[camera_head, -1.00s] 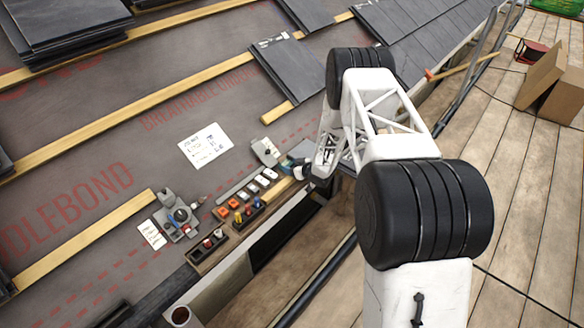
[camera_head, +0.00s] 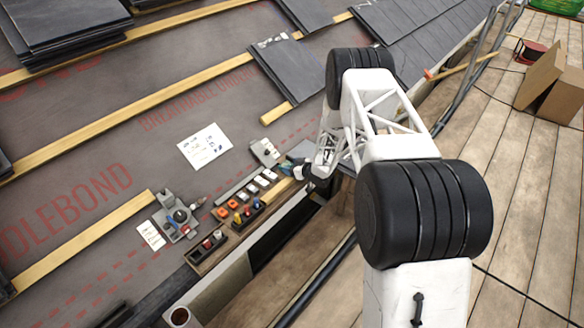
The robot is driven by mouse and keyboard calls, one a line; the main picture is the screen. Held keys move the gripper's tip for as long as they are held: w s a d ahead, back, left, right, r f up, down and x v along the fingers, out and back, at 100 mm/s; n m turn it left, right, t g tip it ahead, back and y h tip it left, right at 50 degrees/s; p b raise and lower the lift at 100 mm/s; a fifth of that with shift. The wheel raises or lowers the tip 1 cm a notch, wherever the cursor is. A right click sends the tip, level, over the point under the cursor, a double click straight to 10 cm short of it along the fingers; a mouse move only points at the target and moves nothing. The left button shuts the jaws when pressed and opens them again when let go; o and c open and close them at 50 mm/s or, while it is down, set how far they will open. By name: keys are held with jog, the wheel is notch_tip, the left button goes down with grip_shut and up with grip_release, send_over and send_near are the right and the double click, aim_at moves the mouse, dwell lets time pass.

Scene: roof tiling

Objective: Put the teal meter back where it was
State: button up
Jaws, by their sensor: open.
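A small teal thing, which looks like the teal meter (camera_head: 286,165), shows beside my gripper at the right end of the row of small devices. It is mostly covered by my gripper and too small to make out clearly. My gripper (camera_head: 288,170) is low over the roof edge there, its jaws open. I cannot tell whether the jaws are around the meter or beside it.
A grey device (camera_head: 264,152) stands just left of my gripper. A wooden tray (camera_head: 206,260) with coloured knobs, orange and white blocks, and a grey device with a dark knob (camera_head: 180,215) lie further left. A paper sheet (camera_head: 205,146) lies behind. Slates and battens cover the roof.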

jog(key=shift+s+a+f, duration=0.1)
jog(key=shift+s+f, duration=0.85)
jog(key=shift+f, duration=0.2)
jog(key=shift+o, duration=0.4)
jog(key=shift+r, duration=0.45)
jog(key=shift+m+t+h, duration=0.4)
jog(key=shift+m, duration=0.1)
jog(key=r, duration=0.2)
jog(key=d+r, duration=0.1)
jog(key=r, duration=0.2)
jog(key=d+r, duration=0.1)
jog(key=r, duration=0.2)
jog(key=shift+s, duration=0.2)
jog(key=s+d+f+m+t+h, duration=0.1)
jog(key=s+d+f+m+h, duration=0.1)
jog(key=s+d, duration=0.4)
jog(key=s+d+f+m+t+h, duration=0.2)
jog(key=s+d+f+m+h, duration=0.1)
jog(key=s+d+m+h, duration=0.2)
jog(key=shift+s+d+f+m+h, duration=0.15)
jog(key=shift+s+d+m+h, duration=0.15)
jog(key=shift+s+d+h, duration=0.55)
jog(key=shift+d+y, duration=0.1)
jog(key=shift+y, duration=0.25)
